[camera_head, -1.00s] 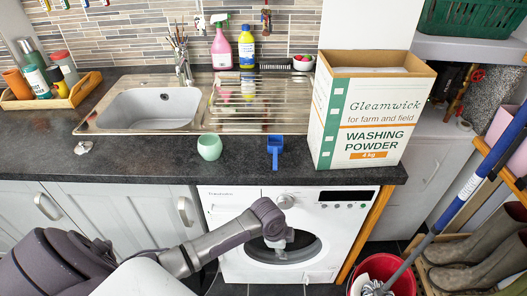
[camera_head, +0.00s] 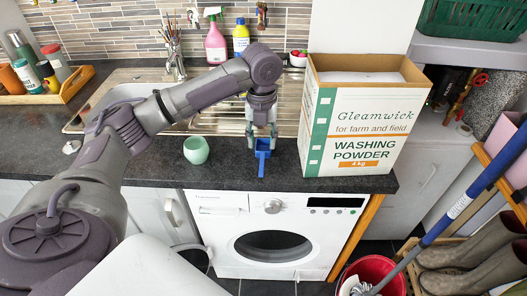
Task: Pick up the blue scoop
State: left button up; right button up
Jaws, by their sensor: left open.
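The blue scoop (camera_head: 262,154) lies on the dark worktop in the head view, between the green cup and the washing powder box. My left gripper (camera_head: 262,142) points down over the scoop from behind, with its fingers apart. The fingertips look to be at either side of the scoop's upper part, which they partly cover. I cannot tell whether they touch it. My right gripper is not in the view.
A green cup (camera_head: 196,150) stands just left of the scoop. A large open washing powder box (camera_head: 358,125) stands close on its right. The sink (camera_head: 125,95) and drainer lie behind. The worktop's front edge (camera_head: 255,185) is near, above the washing machine (camera_head: 270,225).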

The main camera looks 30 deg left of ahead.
pick_arm(q)
send_over(261, 168)
notch_tip(261, 168, down, 6)
jog(key=shift+r+p, duration=0.1)
jog(key=shift+p, duration=0.3)
jog(key=shift+f, duration=0.55)
notch_tip(261, 168, down, 4)
jog(key=shift+r+p, duration=0.15)
jog(key=shift+p, duration=0.7)
jog(key=shift+f, duration=0.55)
grip_shut()
